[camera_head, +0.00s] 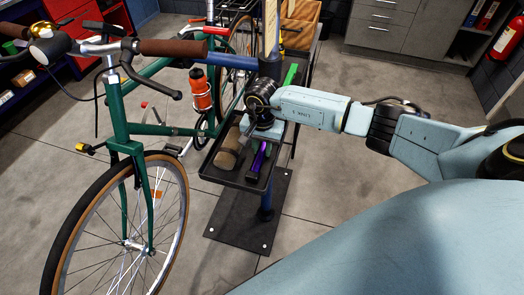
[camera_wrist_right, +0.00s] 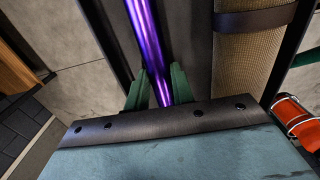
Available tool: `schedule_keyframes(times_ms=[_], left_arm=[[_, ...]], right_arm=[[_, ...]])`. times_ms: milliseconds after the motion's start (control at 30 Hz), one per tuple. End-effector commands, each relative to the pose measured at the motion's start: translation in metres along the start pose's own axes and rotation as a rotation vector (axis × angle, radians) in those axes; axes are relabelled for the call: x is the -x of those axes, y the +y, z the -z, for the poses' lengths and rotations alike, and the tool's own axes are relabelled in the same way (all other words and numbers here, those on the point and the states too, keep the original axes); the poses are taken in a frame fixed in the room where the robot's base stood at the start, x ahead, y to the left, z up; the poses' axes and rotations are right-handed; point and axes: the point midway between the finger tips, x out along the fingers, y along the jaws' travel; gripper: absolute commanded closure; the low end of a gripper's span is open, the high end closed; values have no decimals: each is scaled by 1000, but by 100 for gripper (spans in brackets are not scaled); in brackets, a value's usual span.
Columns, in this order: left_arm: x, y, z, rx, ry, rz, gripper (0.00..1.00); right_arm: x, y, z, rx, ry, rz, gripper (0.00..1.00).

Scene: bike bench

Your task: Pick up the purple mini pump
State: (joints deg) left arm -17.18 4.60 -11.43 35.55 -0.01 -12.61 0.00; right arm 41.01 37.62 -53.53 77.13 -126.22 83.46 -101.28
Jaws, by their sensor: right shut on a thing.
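The purple mini pump (camera_head: 259,158) lies in the dark tray (camera_head: 236,179) on the work stand, partly hidden under my right gripper in the head view. In the right wrist view the pump (camera_wrist_right: 148,40) is a shiny purple tube running between two green fingers. My right gripper (camera_wrist_right: 158,88) is shut on the pump, with a finger on each side of it. The pump still appears low in the tray; I cannot tell whether it touches the tray floor. My left gripper does not show.
A brown rolled item (camera_head: 228,152) lies beside the pump in the tray. A bright green item (camera_head: 290,75) lies farther back. The green bicycle (camera_head: 122,125) with an orange bottle (camera_head: 199,88) stands close on the left. Open floor lies in front of the stand.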

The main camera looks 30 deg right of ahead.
Motion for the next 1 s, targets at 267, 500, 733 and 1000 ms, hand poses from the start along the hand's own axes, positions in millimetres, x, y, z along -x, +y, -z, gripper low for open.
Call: schedule_keyframes(times_ms=[267, 500, 733, 1000], left_arm=[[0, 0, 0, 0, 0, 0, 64], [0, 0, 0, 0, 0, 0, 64], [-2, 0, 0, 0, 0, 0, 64], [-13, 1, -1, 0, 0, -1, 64]], right_arm=[[1, 0, 0, 0, 1, 1, 100], [10, -1, 1, 0, 2, 4, 100], [42, -1, 1, 0, 3, 4, 100], [69, -26, -1, 1, -1, 5, 100]])
